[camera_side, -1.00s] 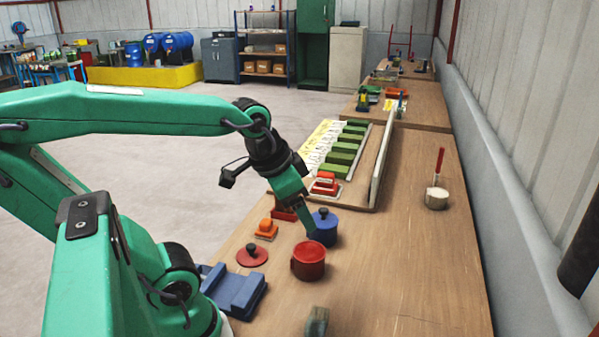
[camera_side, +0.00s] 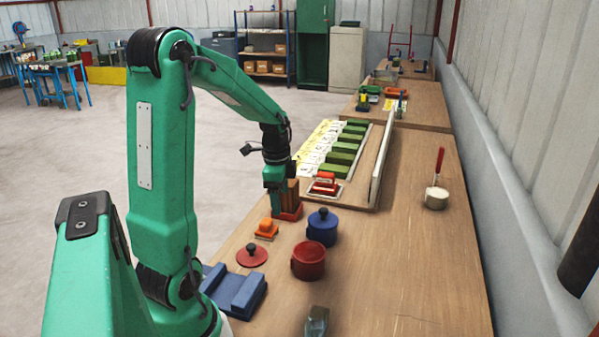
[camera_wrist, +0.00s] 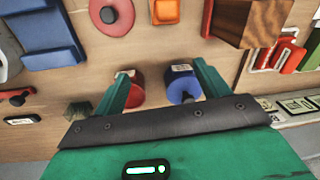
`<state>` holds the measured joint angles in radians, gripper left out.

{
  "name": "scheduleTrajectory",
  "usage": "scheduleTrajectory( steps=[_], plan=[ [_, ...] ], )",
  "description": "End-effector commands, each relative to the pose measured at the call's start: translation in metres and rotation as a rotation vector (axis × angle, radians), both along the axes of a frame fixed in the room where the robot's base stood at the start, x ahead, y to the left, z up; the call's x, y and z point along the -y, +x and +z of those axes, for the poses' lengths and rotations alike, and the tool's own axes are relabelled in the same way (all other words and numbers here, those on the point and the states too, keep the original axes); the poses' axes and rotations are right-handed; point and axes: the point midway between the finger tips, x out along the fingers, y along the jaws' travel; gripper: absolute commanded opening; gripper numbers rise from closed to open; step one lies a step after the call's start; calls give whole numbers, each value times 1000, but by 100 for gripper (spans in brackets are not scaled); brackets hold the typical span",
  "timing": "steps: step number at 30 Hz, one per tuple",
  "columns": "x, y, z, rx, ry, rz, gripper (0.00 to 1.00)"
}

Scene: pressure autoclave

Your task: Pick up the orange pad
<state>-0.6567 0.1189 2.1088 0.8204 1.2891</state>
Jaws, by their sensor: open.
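The orange pad (camera_side: 266,229), a small block with a raised grip, sits on the wooden table near its left edge. It also shows at the top of the wrist view (camera_wrist: 165,11), partly cut off by the frame edge. My gripper (camera_side: 278,211) points down above the table, beyond the pad in the side view and in front of a wooden block. In the wrist view my two fingers (camera_wrist: 162,86) are spread apart with nothing held between them. The pad lies outside the fingers, apart from them.
A blue lidded pot (camera_side: 322,227), a red pot (camera_side: 309,261) and a red lid (camera_side: 252,255) stand near the pad. A wooden block (camera_wrist: 247,18) in a red holder (camera_side: 291,212) is close to my gripper. A blue cradle (camera_side: 236,289) lies nearer. The table's right side is mostly clear.

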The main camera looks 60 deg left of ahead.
Motion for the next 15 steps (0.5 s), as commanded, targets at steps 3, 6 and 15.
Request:
scheduleTrajectory(
  steps=[3,6,15],
  plan=[
    [-27,-7,-22,-38,-20,-54,75],
    [-43,-13,-36,-58,-34,-97,75],
    [-62,-22,-53,-78,-52,-153,75]
  ],
)
